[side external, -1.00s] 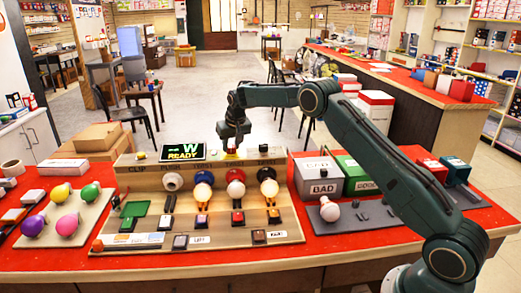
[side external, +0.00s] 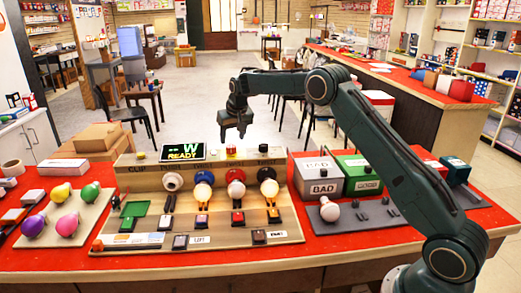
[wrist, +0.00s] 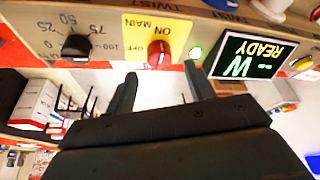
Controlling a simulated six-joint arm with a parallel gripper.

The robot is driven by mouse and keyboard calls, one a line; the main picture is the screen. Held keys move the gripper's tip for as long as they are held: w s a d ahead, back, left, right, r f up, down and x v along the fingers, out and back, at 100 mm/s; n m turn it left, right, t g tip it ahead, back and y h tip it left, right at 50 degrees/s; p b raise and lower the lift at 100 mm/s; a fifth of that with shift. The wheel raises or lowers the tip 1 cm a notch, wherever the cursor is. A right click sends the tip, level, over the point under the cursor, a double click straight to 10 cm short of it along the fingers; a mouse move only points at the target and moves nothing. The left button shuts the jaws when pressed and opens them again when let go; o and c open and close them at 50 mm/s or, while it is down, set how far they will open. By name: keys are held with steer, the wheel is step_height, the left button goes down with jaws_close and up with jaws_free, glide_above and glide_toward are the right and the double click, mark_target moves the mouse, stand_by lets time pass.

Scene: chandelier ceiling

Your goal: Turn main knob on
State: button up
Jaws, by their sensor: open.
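The main knob (wrist: 158,54) is red and sits on a yellow plate (wrist: 177,29) marked MAIN, ON and OFF in the wrist view. I cannot tell for sure which mark its pointer faces. In the side view the knob (side external: 231,150) stands on the top ledge of the test board, right of the display. My gripper (side external: 236,124) hangs above and clear of it. In the wrist view my gripper (wrist: 162,86) has its two fingers apart with nothing between them. The display (wrist: 247,57) reads W and READY.
A black dial (wrist: 75,46) with a number scale sits beside the yellow plate. Bulbs in sockets line the board (side external: 150,185) below. The BAD bin (side external: 318,176) and GOOD bin (side external: 358,177) stand to the right. Space above the board is free.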

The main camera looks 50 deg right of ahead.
steer(key=v, duration=0.9)
steer(key=shift+r, duration=0.2)
steer(key=shift+s, duration=0.1)
steer(key=shift+a+r, duration=0.1)
steer(key=s+a+r+n, duration=0.1)
steer(key=s+a+r, duration=0.25)
steer(key=s, duration=0.45)
steer(key=s+a+r+n+t, duration=0.1)
steer(key=s+a+r, duration=0.25)
steer(key=s, duration=0.35)
steer(key=s+a+r, duration=0.3)
steer(key=s+r, duration=0.1)
steer(key=s, duration=0.4)
steer(key=s+a+f+n, duration=0.1)
steer(key=s+f, duration=0.1)
steer(key=s, duration=0.5)
steer(key=s+a+f+y, duration=0.1)
steer(key=s+a+f, duration=0.1)
steer(key=s, duration=0.6)
steer(key=s+a+f+n, duration=0.1)
steer(key=s+f, duration=0.3)
steer(key=s, duration=0.3)
steer(key=shift+s+a+n+t+y, duration=0.25)
steer(key=shift+n+t+y, duration=0.05)
steer(key=shift+y, duration=0.1)
